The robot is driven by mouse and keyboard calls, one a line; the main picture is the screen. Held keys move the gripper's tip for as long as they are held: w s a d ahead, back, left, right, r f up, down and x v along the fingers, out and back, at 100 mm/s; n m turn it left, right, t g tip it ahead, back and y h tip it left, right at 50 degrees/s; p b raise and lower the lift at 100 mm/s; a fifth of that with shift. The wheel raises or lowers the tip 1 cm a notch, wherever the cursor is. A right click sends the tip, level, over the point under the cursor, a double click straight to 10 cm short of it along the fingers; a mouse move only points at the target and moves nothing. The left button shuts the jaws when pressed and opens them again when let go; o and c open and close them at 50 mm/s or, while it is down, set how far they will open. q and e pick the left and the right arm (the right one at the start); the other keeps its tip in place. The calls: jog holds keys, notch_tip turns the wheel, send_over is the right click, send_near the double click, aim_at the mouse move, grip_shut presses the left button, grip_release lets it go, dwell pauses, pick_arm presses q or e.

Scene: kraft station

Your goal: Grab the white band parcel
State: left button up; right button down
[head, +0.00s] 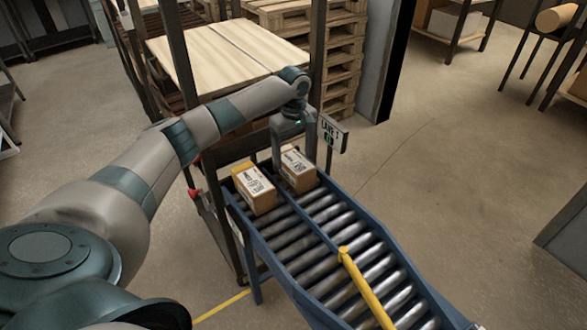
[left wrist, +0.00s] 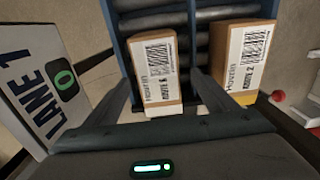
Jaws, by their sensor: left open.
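The white band parcel (head: 298,171) is a small brown box with a white printed label. It lies on the roller conveyor at its far end, right of the divider rail. In the left wrist view the parcel (left wrist: 157,68) shows a pale band at its near end. My left gripper (head: 292,152) is open above that end, pointing down. In the left wrist view its fingers (left wrist: 162,80) appear on either side of the parcel, with gaps showing. Whether they reach down beside it I cannot tell. My right gripper is not in view.
A yellow-banded parcel (head: 254,190) lies left of the divider rail (head: 317,232); it also shows in the left wrist view (left wrist: 246,58). A LANE 1 sign (head: 331,132) stands close right of my gripper. A yellow bar (head: 362,283) crosses the nearer rollers. A dark rack post stands at left.

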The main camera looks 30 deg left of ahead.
aim_at(294, 160)
pick_arm(q)
jog(key=f, duration=0.1)
jog(key=f+p, duration=0.1)
jog(key=f, duration=0.1)
jog(key=shift+w+a+f+p, duration=0.15)
jog(key=shift+w+f+p, duration=0.1)
jog(key=shift+f+p, duration=0.1)
jog(key=shift+f, duration=0.65)
jog(key=c, duration=1.4)
jog(key=shift+r, duration=0.2)
